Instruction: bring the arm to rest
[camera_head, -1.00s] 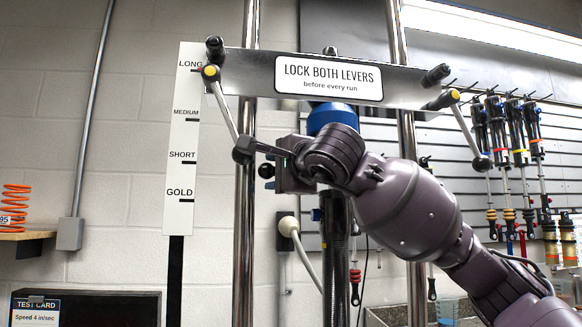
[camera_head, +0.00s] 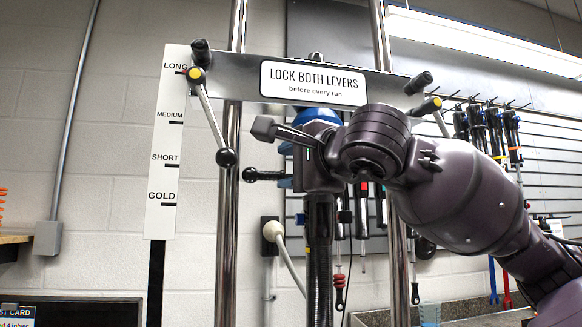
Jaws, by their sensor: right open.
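The right gripper (camera_head: 268,130) is open, with its fingertips pointing left. It is in front of the dyno, below the crossbar (camera_head: 235,75) with the sign "LOCK BOTH LEVERS". The left lever (camera_head: 211,118) hangs from its yellow-capped pivot and slants down to a black ball knob (camera_head: 227,157). The fingertips are right of this knob and a little higher, apart from it in the picture. My left gripper is out of view.
A scale board (camera_head: 163,140) marked LONG to GOLD stands at the left. Steel columns (camera_head: 229,220) and a dark shock body (camera_head: 319,250) stand close behind the gripper. Shocks hang on the wall rack at the right.

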